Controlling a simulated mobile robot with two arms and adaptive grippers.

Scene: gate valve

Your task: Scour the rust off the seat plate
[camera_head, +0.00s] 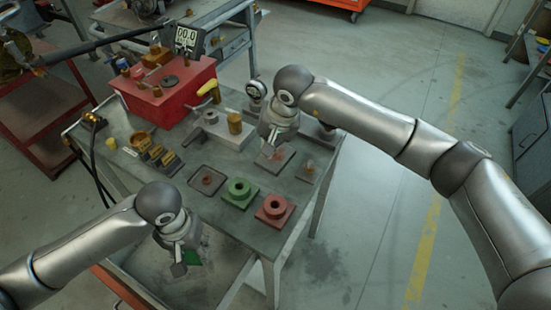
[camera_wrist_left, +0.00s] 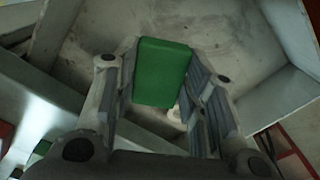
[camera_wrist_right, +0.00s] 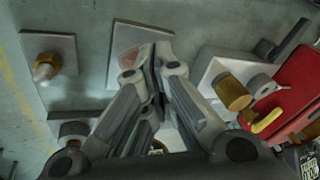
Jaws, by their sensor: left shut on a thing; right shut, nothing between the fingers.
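The seat plate (camera_head: 283,163) is a flat grey square on the bench with a reddish rust patch; it also shows in the right wrist view (camera_wrist_right: 122,78). My right gripper (camera_head: 270,149) is shut and empty, its tips in front of this plate in both views, hiding part of it; contact cannot be told. My left gripper (camera_head: 183,263) is shut on a green pad (camera_wrist_left: 162,72), held near the front of the bench. In the left wrist view the pad stands between the fingers, above a pale, walled, tray-like space (camera_wrist_left: 222,35).
A red box (camera_head: 172,98) and brass cylinder (camera_head: 234,122) stand farther back.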

